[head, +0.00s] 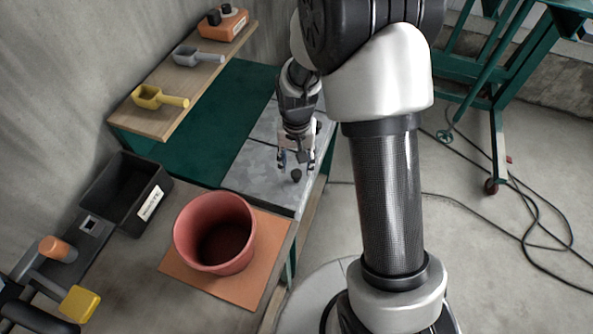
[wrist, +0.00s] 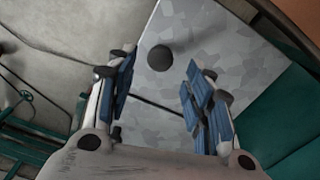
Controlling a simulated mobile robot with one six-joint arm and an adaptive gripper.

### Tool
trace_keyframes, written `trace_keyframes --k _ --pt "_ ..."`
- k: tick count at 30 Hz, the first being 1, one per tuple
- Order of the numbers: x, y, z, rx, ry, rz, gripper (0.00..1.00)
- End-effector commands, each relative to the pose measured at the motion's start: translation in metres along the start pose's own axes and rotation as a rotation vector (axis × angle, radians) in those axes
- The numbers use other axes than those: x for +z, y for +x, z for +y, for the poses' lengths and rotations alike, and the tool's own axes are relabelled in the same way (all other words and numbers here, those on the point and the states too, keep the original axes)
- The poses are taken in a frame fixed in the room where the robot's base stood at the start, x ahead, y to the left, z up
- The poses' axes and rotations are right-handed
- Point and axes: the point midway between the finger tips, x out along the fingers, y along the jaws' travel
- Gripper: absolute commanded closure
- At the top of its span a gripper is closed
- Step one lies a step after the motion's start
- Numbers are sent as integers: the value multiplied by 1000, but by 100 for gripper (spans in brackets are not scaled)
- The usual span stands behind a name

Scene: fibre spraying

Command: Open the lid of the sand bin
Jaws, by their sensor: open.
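The sand bin's lid looks like a grey, mottled metal panel (head: 255,172) with a black round knob (head: 296,175) near its right edge. In the wrist view the lid (wrist: 215,60) lies flat and the knob (wrist: 159,58) shows ahead of the fingertips, roughly between their lines. My gripper (head: 297,163) is open and points down over the lid close to the knob. Its blue-padded fingers (wrist: 160,88) stand apart with nothing between them. I cannot tell the exact height of the fingertips above the knob. The lid appears closed; the bin's inside is hidden.
A red bucket (head: 215,232) stands on an orange mat in front of the lid, with a black crate (head: 97,195) to its left. A wooden shelf (head: 181,92) holds a yellow scoop (head: 158,98) and a grey scoop (head: 197,56). Cables lie on the floor at right.

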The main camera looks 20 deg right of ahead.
Motion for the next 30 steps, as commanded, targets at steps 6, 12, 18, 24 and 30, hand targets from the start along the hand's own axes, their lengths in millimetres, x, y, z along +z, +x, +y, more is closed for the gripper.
trace_keyframes --k 6,12,18,24,30 --pt "0 31 0 0 0 -1 53" --pt "0 38 0 0 0 0 53" --pt "0 37 0 0 0 0 53" --pt "0 37 0 0 0 0 65" --pt "0 37 0 0 0 0 79"
